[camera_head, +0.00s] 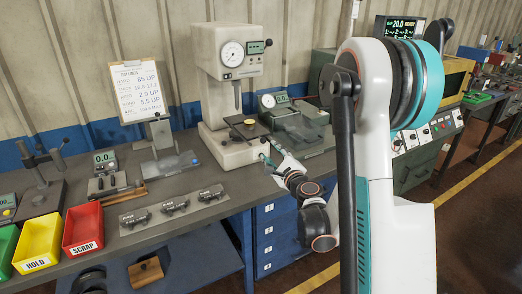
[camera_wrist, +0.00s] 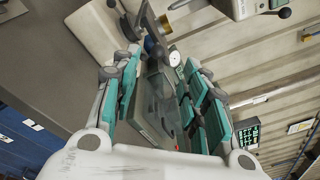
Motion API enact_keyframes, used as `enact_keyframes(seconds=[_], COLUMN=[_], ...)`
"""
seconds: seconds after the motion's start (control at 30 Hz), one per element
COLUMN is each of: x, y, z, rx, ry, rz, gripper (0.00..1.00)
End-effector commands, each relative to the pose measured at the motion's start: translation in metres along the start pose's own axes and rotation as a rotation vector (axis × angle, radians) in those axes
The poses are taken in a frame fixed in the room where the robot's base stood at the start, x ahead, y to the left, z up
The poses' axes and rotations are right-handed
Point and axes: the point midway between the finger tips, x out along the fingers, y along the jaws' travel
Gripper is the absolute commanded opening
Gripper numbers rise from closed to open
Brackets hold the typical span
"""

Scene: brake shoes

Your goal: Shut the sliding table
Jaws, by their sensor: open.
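A dark flat plate (camera_head: 249,133) with a small brass-coloured disc on it juts from the cream dial press (camera_head: 230,68), below its spindle. Beside it on the right is a low grey-green device (camera_head: 302,128) with a round dial and a flat top. I cannot tell for sure which of the two is the sliding table. My gripper (camera_head: 270,153) is at the bench's front edge, just in front of both. In the wrist view, my gripper (camera_wrist: 160,72) is open, with teal fingers spread and the grey device (camera_wrist: 153,105) seen between them. Contact cannot be told.
Left along the bench (camera_head: 195,180) are a clipboard (camera_head: 137,91), a small stand (camera_head: 162,150), a row of dark parts (camera_head: 174,207) and the yellow (camera_head: 38,243) and red (camera_head: 83,228) bins. Blue drawers (camera_head: 274,235) stand below. My arm hides part of the right side.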

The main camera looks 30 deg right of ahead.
Motion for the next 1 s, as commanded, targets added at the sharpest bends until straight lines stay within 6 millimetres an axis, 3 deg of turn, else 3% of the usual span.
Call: enact_keyframes(seconds=[0.2,0.37,0.8,1.0], x=[-0.004,0.008,0.090,0.118], y=[0.006,0.006,0.003,0.000], z=[-0.014,-0.015,-0.018,-0.018], rx=[-0.073,-0.080,-0.079,-0.079], ry=[0.023,0.024,0.023,0.024], rz=[-0.054,-0.056,-0.055,-0.056], gripper=[0.41,0.41,0.41,0.41])
